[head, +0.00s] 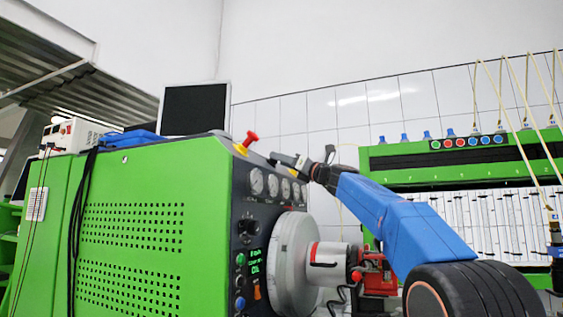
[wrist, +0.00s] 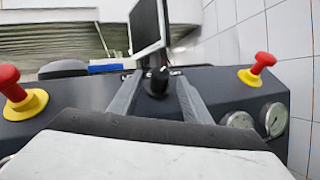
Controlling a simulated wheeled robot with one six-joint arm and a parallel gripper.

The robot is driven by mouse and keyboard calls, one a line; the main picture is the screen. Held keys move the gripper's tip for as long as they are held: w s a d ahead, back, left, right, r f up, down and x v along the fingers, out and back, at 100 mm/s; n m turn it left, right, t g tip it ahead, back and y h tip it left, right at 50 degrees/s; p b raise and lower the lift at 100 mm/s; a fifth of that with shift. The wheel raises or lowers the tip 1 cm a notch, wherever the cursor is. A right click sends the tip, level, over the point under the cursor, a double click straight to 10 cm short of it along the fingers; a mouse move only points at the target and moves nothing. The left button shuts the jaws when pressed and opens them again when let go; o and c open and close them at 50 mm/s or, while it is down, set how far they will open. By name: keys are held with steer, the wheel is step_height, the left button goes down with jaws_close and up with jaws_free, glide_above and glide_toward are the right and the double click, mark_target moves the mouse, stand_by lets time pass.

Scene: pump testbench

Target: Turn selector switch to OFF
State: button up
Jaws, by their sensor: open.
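The selector switch (wrist: 157,82) looks like the dark upright knob on the dark top panel in the wrist view. Its position marks cannot be read. My gripper (wrist: 158,76) is open, with one grey finger to the left of the knob and one to the right. I cannot tell if either finger touches it. In the head view my gripper (head: 290,161) is at the top edge of the green test bench (head: 130,230), above the gauges. The switch cannot be made out there.
A red mushroom button on a yellow base (wrist: 22,96) stands left of my fingers, and another (wrist: 257,70) stands right. Two round gauges (wrist: 272,119) are at the right. A monitor (wrist: 147,25) stands behind the knob. A green rack (head: 455,152) stands against the tiled wall.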

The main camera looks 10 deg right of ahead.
steer(key=shift+w+a+r, duration=0.1)
steer(key=shift+w+a, duration=0.1)
steer(key=shift+w, duration=0.05)
steer(key=shift+c, duration=0.6)
steer(key=c, duration=0.9)
steer(key=shift+d+n+g+y, duration=0.1)
steer(key=shift+n+g+y, duration=0.2)
steer(key=shift+w+d+n+g+y, duration=0.15)
steer(key=shift+n+g+y, duration=0.25)
steer(key=shift+n+y, duration=0.2)
steer(key=shift+w+n+g+y, duration=0.1)
steer(key=shift+n+g+y, duration=0.3)
steer(key=shift+n+y, duration=0.15)
steer(key=shift+w+d+n+g+y, duration=0.1)
steer(key=shift+w+n+g+y, duration=0.05)
steer(key=shift+n+g+y, duration=1)
steer(key=shift+w+d+n+g+y, duration=0.1)
steer(key=shift+n+g+y, duration=0.6)
steer(key=shift+n+g, duration=0.85)
steer(key=shift+n+g+y, duration=0.4)
steer(key=shift+n+g, duration=0.3)
steer(key=shift+n, duration=0.45)
